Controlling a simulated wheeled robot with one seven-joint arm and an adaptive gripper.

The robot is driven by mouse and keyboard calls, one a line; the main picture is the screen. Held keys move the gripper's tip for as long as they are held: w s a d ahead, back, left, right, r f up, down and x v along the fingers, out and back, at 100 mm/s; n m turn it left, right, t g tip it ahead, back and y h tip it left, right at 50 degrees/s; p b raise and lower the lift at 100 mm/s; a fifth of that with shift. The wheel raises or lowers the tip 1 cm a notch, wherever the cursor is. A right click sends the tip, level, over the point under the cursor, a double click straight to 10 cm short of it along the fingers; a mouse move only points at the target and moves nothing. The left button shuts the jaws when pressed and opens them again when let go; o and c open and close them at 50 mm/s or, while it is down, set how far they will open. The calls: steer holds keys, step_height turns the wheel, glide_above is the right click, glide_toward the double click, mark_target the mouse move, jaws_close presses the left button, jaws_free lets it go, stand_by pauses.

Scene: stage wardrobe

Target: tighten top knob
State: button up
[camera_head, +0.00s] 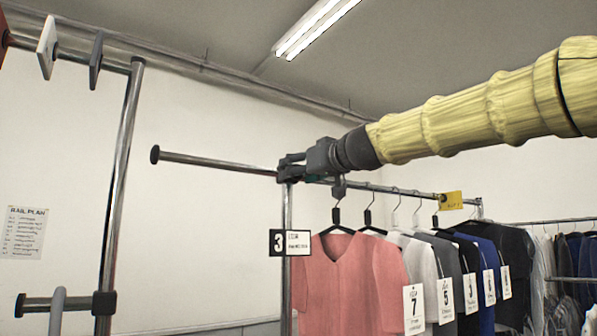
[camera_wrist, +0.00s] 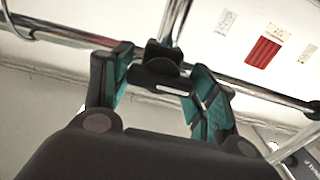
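The dark top knob (camera_wrist: 160,72) sits on the rail joint in the wrist view, between the two teal-padded fingers of my gripper (camera_wrist: 162,78). One finger is to its left and one to its right, both close to its sides. I cannot tell whether the pads press on it. In the head view my gripper (camera_head: 290,170) is at the top of the upright post, where the horizontal rail meets it. The knob is hidden there behind the fingers.
The horizontal rail (camera_head: 215,163) runs past the post, with a pink shirt (camera_head: 345,275) and other garments hanging to the right. A black and white sign (camera_head: 290,243) marked 3 is on the post below. Another metal post (camera_head: 120,175) stands at left.

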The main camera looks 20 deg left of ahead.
steer(key=shift+f, duration=0.1)
steer(key=shift+c, duration=1)
steer(key=m+p, duration=0.1)
steer(key=m, duration=0.3)
steer(key=shift+m, duration=0.3)
steer(key=m+p, duration=0.1)
steer(key=m, duration=0.3)
steer(key=shift+a+f+m+p, duration=0.1)
steer(key=shift+m+p, duration=0.2)
steer(key=m+p, duration=0.2)
steer(key=m, duration=0.2)
steer(key=shift+m, duration=0.3)
steer(key=shift+m+p, duration=0.75)
steer(key=shift+m, duration=1.25)
